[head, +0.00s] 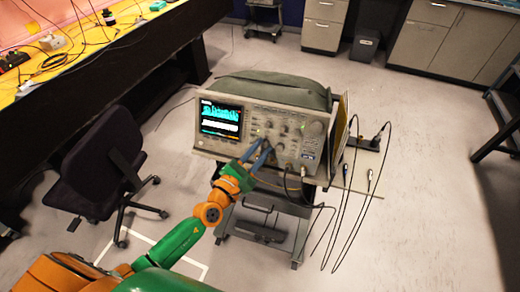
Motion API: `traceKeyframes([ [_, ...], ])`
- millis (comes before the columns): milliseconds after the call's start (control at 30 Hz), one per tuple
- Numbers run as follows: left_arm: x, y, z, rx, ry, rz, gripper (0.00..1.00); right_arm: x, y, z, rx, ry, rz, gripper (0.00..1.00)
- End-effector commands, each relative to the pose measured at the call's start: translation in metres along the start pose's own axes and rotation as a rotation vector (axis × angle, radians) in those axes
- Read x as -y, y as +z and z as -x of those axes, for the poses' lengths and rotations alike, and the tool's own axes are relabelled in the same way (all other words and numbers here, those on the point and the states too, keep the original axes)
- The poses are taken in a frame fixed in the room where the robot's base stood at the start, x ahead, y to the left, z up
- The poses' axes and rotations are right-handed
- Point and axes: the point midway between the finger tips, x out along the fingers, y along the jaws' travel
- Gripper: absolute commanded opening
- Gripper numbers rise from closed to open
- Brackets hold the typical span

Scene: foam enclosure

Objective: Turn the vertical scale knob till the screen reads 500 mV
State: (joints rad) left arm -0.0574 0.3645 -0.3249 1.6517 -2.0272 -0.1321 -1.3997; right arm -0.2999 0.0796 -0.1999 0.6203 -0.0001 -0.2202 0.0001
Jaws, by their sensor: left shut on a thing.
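The oscilloscope (255,98) stands on a cart, its front panel facing me and tilted in the picture. Its lit screen (220,118) shows cyan and white traces; the scale text is too small to read. My left gripper (265,148) reaches up from below, its blue fingers at the lower middle of the control panel. It is shut on a knob there, which I take as the vertical scale knob; the fingers mostly hide it. Other knobs show to the right on the panel. My right gripper is not in view.
Cables (303,180) hang from the panel's lower edge, close right of my gripper. More probe leads hang from the cart's right side shelf (350,172). A dark office chair (98,172) stands left, below a yellow workbench (130,30). Open floor lies around the cart (270,238).

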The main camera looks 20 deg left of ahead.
Motion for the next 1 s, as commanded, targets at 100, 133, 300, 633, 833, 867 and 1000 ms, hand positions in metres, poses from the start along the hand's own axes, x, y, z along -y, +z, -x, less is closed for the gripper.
traceKeyframes([
  [100, 0.000, 0.000, 0.000, 0.001, 0.006, 0.009, 0.00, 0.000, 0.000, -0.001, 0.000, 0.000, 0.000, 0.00],
  [133, 0.000, 0.000, 0.000, 0.001, 0.008, 0.013, 0.00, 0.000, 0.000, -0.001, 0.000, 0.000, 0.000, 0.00],
  [300, 0.001, 0.000, 0.000, -0.001, 0.032, 0.056, 0.00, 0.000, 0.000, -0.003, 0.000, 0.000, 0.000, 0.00],
  [633, 0.004, 0.000, -0.001, -0.009, 0.157, 0.285, 0.00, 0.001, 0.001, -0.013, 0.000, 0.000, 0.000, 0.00],
  [833, 0.005, 0.001, -0.001, -0.015, 0.247, 0.453, 0.00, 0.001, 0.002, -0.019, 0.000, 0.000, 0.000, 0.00],
  [867, 0.005, 0.001, -0.001, -0.016, 0.260, 0.478, 0.00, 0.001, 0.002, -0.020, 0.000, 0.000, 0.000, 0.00],
  [1000, 0.006, 0.002, -0.001, -0.020, 0.321, 0.588, 0.00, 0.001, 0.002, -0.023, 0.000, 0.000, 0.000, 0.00],
])
